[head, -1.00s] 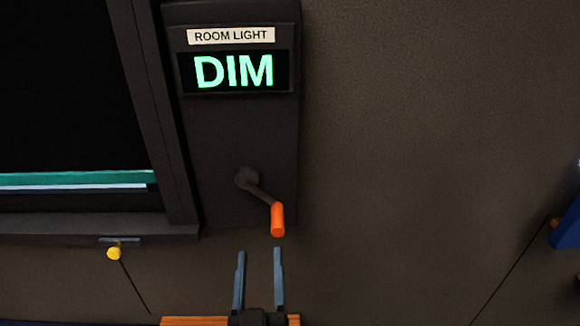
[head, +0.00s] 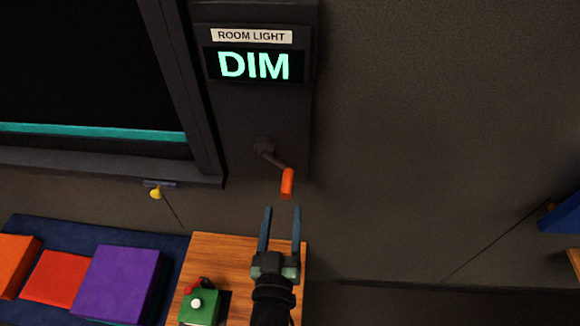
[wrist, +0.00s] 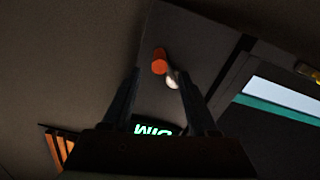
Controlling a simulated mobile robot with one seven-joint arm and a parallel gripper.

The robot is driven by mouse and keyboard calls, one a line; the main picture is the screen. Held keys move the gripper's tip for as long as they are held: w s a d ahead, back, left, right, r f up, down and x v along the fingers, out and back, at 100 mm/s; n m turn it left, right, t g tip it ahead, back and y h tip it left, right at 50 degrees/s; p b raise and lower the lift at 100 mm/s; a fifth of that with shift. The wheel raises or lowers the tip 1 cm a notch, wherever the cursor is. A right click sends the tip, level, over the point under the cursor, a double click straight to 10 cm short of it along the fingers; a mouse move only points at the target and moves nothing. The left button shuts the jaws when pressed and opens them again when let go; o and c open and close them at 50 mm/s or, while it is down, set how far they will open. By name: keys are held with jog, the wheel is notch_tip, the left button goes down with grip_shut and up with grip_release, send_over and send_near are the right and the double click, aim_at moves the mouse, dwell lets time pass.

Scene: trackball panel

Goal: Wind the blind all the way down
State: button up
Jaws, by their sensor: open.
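The dark blind (head: 75,65) fills most of the window at the upper left of the head view, with a teal band (head: 95,132) near its bottom, a little above the sill. The wrist view shows the teal band (wrist: 285,112) beside a pale strip. The crank (head: 274,157) on the dark wall panel slants down and right to an orange handle (head: 287,183). My gripper (head: 282,210) is open and empty just below the handle. In the wrist view the orange handle (wrist: 159,62) appears between and beyond my fingertips; contact cannot be told.
The panel's sign (head: 253,65) reads DIM under ROOM LIGHT. A yellow knob (head: 155,193) hangs below the sill. A wooden table (head: 215,250) bears a green box (head: 200,308). Orange, red and purple blocks (head: 118,283) sit at lower left. The wall right of the panel is clear.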

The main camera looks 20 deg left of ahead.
aim_at(290, 172)
jog(key=x, duration=1.1)
jog(key=shift+c, duration=0.2)
grip_shut()
jog(key=shift+w+d+r, duration=0.1)
dwell(0.9)
